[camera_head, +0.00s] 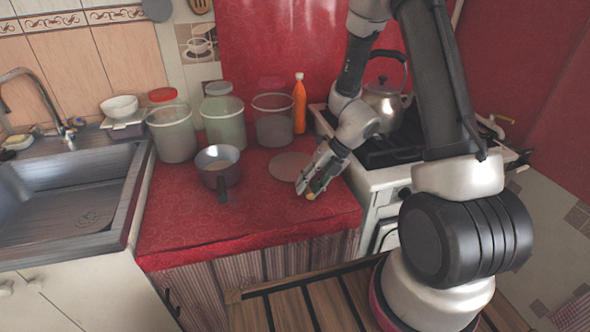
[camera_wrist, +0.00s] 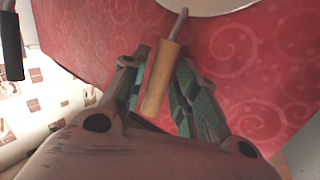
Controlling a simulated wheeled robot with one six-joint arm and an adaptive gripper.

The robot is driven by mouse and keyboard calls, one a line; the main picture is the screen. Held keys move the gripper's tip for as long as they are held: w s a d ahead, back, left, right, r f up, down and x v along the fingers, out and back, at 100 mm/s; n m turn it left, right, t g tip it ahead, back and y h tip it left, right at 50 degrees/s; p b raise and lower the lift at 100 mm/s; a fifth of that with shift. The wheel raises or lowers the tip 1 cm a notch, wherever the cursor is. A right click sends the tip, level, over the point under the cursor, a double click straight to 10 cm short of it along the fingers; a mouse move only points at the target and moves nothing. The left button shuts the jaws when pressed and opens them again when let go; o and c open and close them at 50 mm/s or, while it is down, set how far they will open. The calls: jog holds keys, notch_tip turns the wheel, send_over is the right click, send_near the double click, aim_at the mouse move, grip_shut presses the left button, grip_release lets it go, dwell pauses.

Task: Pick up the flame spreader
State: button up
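The flame spreader is a flat grey disc (camera_head: 290,166) with a thin metal rod and a wooden handle. It lies on the red counter, its handle pointing toward the counter's front right. In the wrist view, the wooden handle (camera_wrist: 161,78) lies between my fingers, and a bit of the pale disc (camera_wrist: 213,5) shows at the top edge. My gripper (camera_wrist: 160,68) is open, with its green-padded fingers on either side of the handle. The right finger looks very close to it; I cannot tell whether it touches. My gripper (camera_head: 308,188) is low over the counter.
A saucepan (camera_head: 218,168) stands left of the disc, its dark handle toward the front. Several jars, including a clear one (camera_head: 273,122), and an orange bottle (camera_head: 299,104) line the back. The stove (camera_head: 376,182) with a kettle (camera_head: 383,104) is right; the sink (camera_head: 68,190) is left.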

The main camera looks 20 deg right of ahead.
grip_shut()
